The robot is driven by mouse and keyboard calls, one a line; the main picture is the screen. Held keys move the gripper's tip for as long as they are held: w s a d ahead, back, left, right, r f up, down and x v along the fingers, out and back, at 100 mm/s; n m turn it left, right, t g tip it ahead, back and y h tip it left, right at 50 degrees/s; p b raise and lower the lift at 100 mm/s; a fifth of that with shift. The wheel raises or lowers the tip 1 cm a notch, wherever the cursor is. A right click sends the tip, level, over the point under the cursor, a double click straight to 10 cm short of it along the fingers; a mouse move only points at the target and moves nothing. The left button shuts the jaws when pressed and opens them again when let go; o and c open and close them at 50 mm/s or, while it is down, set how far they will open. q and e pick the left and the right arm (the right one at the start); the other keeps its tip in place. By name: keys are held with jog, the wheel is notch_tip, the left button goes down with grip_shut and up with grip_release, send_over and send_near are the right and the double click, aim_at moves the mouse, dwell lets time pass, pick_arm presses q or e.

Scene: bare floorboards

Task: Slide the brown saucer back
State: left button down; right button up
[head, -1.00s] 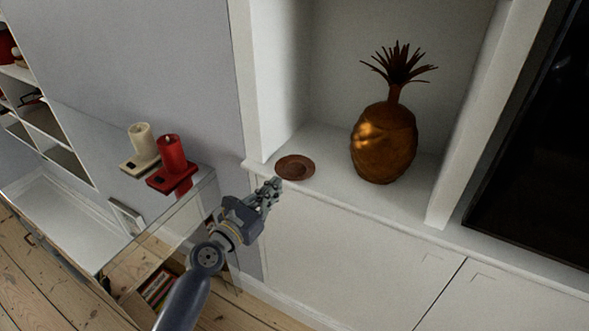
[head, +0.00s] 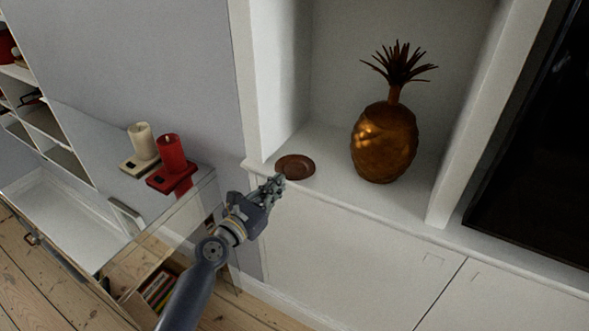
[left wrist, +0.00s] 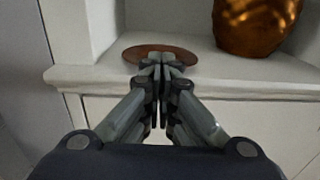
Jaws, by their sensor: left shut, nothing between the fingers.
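The brown saucer (head: 295,166) lies flat on the white alcove shelf, near its front edge and left of the golden pineapple. It also shows in the left wrist view (left wrist: 178,52), straight beyond my fingertips, which hide part of its near rim. My left gripper (head: 277,184) is shut and empty at the front edge of the shelf, at the saucer's near side. I cannot tell whether the fingertips touch the rim. In the left wrist view the closed fingers (left wrist: 161,66) point at the saucer. My right gripper is not in view.
A golden pineapple ornament (head: 384,143) stands right of the saucer on the shelf (head: 335,180). The alcove's left wall rises close to the saucer's left. Shelf behind the saucer is clear.

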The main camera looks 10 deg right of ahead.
pick_arm(q)
jog(key=shift+w+d, duration=0.45)
jog(key=shift+w, duration=0.05)
jog(key=shift+w+r, duration=0.15)
jog(key=p+v, duration=0.2)
jog(key=v, duration=1)
jog(key=shift+s+a, duration=0.15)
jog(key=shift+s, duration=0.15)
